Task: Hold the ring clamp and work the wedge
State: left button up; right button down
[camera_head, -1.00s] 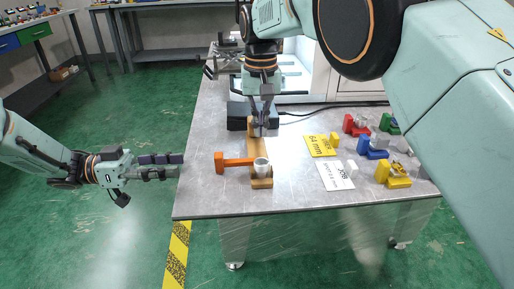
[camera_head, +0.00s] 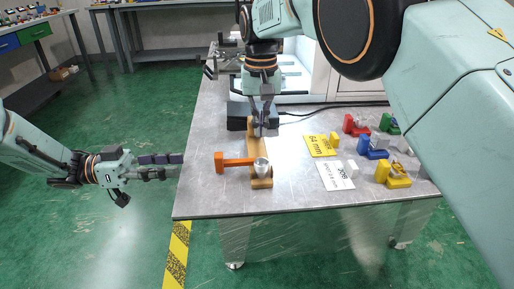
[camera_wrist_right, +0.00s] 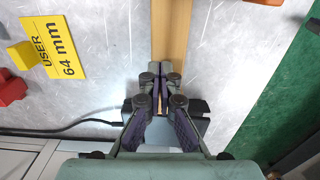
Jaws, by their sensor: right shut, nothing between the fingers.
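The wooden ring clamp (camera_head: 255,146) lies on the grey table, running from the far side toward the front. A silver cup-like piece (camera_head: 262,166) sits at its near end, beside an orange T-shaped piece (camera_head: 236,163). I cannot clearly make out a separate wedge. My right gripper (camera_head: 262,129) points down at the clamp's far end, its fingertips together with nothing between them. In the right wrist view, the closed fingertips (camera_wrist_right: 161,74) are over the wooden bar (camera_wrist_right: 171,35); contact is unclear. My left gripper (camera_head: 182,166) is open and empty, left of the table edge.
A yellow card (camera_head: 319,147) marked 64 mm and a white card (camera_head: 337,176) lie to the right. Red (camera_head: 353,125), blue (camera_head: 371,148), green (camera_head: 388,122) and yellow (camera_head: 395,177) holders stand beyond them. A black block (camera_head: 238,115) and cable are behind the clamp.

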jog(key=shift+f, duration=0.95)
dwell(0.4)
